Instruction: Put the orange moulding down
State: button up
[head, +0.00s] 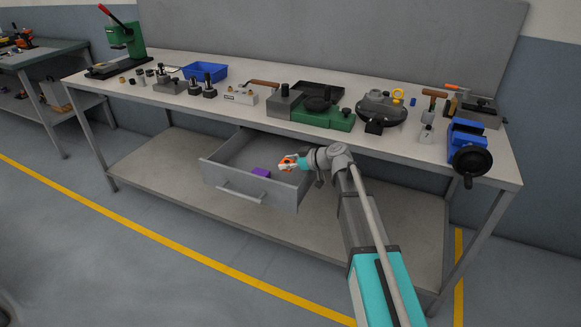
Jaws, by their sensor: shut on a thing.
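The orange moulding (287,159) is a small orange piece at the end of my arm, partly hidden by the fingers. My gripper (285,163) is shut on it, over the right part of an open grey drawer (228,183) under the bench. The moulding's height above the drawer floor is hard to tell. A small purple block (261,172) lies in the drawer, just left of my gripper.
The bench top (330,138) above the drawer carries a blue tray (205,72), a green-based fixture (322,112), a round grey device (381,108) and a blue vise (467,140). The lower shelf (150,165) looks bare. The drawer's left part is free.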

jog(key=shift+f+b, duration=0.6)
jog(key=shift+f, duration=0.05)
dwell(0.3)
jog(key=o, duration=1)
jog(key=shift+o, duration=0.2)
jog(key=shift+r, duration=0.2)
jog(key=shift+r+p, duration=0.6)
jog(key=shift+p, duration=0.15)
jog(key=p+v, duration=0.4)
jog(key=v, duration=0.8)
jog(key=shift+f, duration=0.2)
